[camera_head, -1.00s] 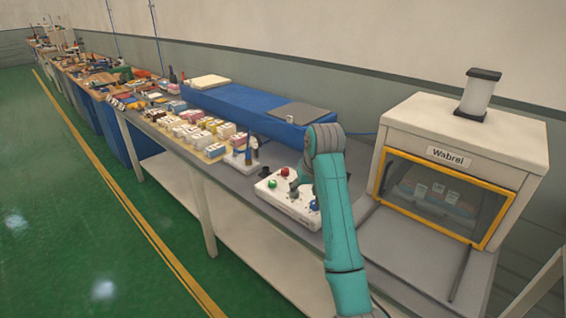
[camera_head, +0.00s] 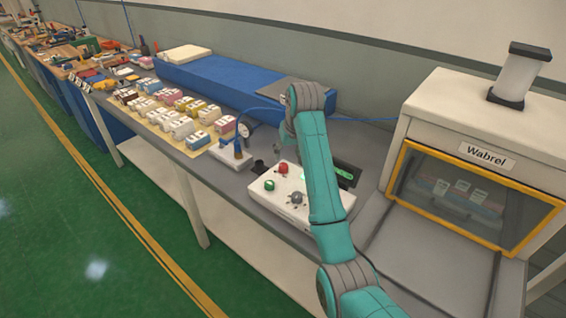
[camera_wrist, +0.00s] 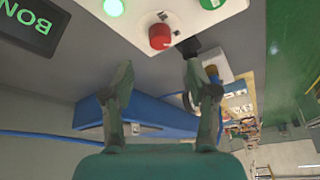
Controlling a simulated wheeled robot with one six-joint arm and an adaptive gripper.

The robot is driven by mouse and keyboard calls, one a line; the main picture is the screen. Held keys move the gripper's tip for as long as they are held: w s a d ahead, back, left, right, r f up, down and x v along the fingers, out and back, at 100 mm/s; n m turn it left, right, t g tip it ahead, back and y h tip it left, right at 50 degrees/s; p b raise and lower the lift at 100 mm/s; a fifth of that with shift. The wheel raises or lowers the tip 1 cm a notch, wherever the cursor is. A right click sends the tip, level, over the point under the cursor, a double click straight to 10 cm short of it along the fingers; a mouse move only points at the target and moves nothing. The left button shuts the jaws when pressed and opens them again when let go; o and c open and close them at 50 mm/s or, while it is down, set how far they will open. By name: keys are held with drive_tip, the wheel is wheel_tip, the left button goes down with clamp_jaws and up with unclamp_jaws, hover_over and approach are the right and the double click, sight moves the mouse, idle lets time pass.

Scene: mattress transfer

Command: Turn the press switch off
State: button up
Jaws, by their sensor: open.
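A white control box (camera_head: 322,207) sits on the grey bench, left of my arm. On its top are a red button (camera_head: 283,168), a green button (camera_head: 269,185), a grey knob (camera_head: 296,198) and a lit green light (camera_head: 304,177). In the wrist view, the red button (camera_wrist: 160,37) and the glowing green light (camera_wrist: 114,7) are near the top. My gripper (camera_wrist: 158,65) is open and empty, its two fingers spread apart, clear of the red button in the picture. In the head view, my arm hides most of the gripper and part of the box.
A black display (camera_head: 345,173) with green text stands behind the box; it also shows in the wrist view (camera_wrist: 35,25). A small gauge device (camera_head: 232,152) stands to the left. The Wabrel press (camera_head: 480,110) is at the right. A long blue block (camera_head: 215,85) lies along the wall.

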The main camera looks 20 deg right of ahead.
sight(284, 166)
drive_tip(key=x, duration=0.8)
clamp_jaws()
